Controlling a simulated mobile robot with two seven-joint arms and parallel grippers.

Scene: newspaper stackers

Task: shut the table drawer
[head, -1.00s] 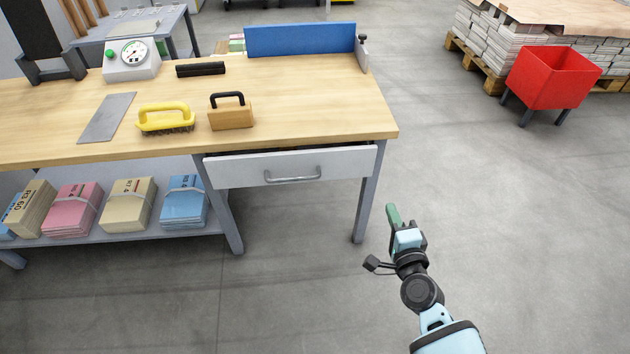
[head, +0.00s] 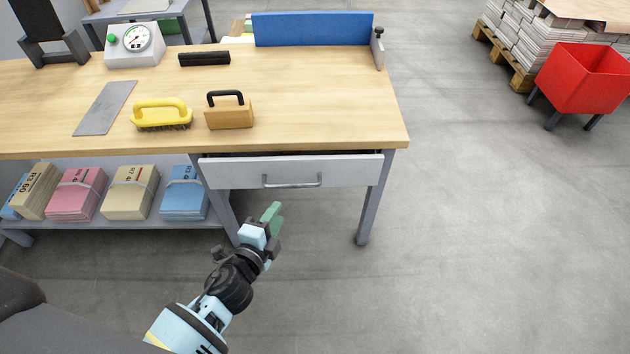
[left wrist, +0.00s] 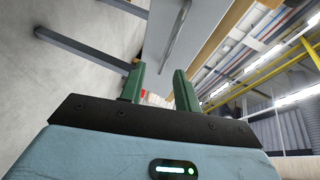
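The table drawer (head: 225,174) has a pale grey front with a metal bar handle (head: 291,183). It is partly open, with a dark gap above its front, under the wooden tabletop (head: 330,110). My left gripper (head: 274,216) is below the handle in the head view, apart from it as far as I can tell. In the left wrist view its green fingers (left wrist: 160,88) stand apart with nothing held between them. The drawer front (left wrist: 205,25) and the handle (left wrist: 175,35) show beyond them. My right gripper is out of view.
A table leg (head: 372,210) stands below the drawer's right end. A lower shelf (head: 130,230) at left bears paper bundles. A yellow brush (head: 160,112) and a wooden block (head: 229,115) with a black handle lie on the tabletop.

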